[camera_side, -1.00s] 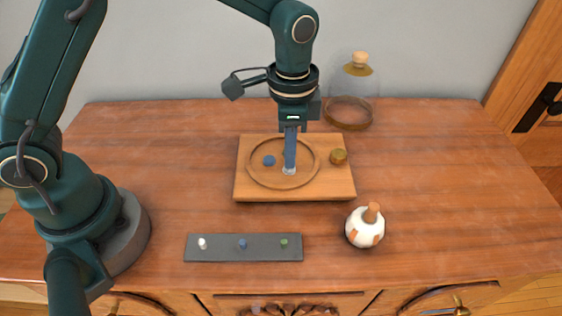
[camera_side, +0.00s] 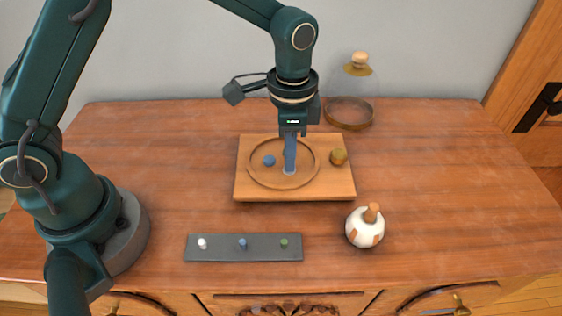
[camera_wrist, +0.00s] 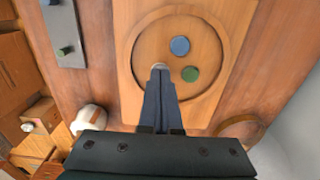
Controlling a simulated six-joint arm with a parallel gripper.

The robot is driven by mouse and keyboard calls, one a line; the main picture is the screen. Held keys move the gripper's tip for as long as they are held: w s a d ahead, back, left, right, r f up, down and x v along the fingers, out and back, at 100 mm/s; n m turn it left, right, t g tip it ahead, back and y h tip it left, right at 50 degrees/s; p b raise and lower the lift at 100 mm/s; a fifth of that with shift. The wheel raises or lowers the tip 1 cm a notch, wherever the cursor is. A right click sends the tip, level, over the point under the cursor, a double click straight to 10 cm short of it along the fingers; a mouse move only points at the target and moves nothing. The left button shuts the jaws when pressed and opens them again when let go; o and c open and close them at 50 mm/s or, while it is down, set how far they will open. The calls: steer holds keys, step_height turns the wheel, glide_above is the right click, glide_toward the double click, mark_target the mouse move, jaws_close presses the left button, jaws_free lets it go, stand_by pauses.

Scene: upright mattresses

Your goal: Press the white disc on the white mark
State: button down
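A round wooden ring (camera_side: 252,177) lies on a wooden board (camera_side: 343,188) in the side view. Inside the ring are a blue disc (camera_side: 269,160), also in the wrist view (camera_wrist: 180,46), and a green disc (camera_wrist: 190,74), hidden behind my fingers in the side view. A white disc (camera_wrist: 158,66) is partly covered by my fingertips. My gripper (camera_side: 289,171) points straight down with its fingers together, tips at the white disc; I cannot tell how firmly they touch. It also shows in the wrist view (camera_wrist: 160,72). I cannot make out a separate white mark.
A dark strip (camera_side: 222,255) with white, blue and green pegs lies in front. A white round pot with a wooden knob (camera_side: 364,230) stands front right. A glass jar (camera_side: 350,122) stands behind.

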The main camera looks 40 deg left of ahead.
steer(key=shift+r, duration=2.5)
